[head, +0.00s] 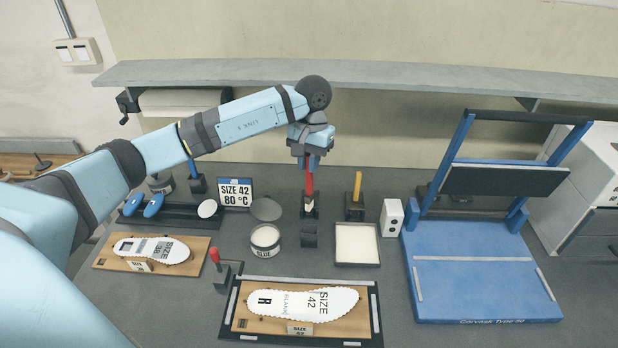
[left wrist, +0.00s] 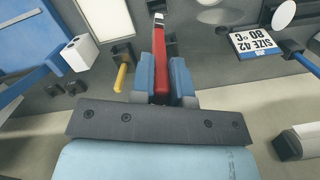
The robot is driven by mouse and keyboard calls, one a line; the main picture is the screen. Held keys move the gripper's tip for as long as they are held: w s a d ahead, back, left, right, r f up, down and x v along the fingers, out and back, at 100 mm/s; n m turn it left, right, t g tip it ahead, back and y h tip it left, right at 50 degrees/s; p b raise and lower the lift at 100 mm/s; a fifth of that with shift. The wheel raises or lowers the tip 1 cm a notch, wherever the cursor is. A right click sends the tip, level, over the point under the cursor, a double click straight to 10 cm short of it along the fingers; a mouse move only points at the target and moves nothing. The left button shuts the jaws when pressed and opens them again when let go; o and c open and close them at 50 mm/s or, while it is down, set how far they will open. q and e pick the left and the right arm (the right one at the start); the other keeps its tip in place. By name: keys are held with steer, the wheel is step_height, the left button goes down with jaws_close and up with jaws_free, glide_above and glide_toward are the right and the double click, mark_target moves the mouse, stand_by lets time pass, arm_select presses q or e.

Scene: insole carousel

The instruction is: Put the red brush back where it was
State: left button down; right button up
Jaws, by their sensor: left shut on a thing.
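My left gripper (head: 312,162) points down with its blue fingers shut on the handle of the red brush (head: 309,184). The brush hangs upright, its pale bristle end low at a small dark holder (head: 303,213). I cannot tell whether the brush end rests in the holder or is just above or in front of it. In the left wrist view the red brush (left wrist: 160,68) lies between the two blue fingers (left wrist: 164,80), its pale end pointing away. My right gripper is not in view.
A yellow-handled brush (head: 357,187) stands in a similar holder (head: 355,212) just right. Nearby are a round tin (head: 265,240), a pale tray (head: 357,262), a white box (head: 392,217) and the size sign (head: 236,200). A blue press (head: 480,278) stands at the right.

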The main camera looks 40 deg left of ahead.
mark_target(308, 195)
arm_select(q)
step_height(308, 195, down, 6)
steer(key=shift+f+p, duration=0.1)
steer(key=shift+p, duration=0.55)
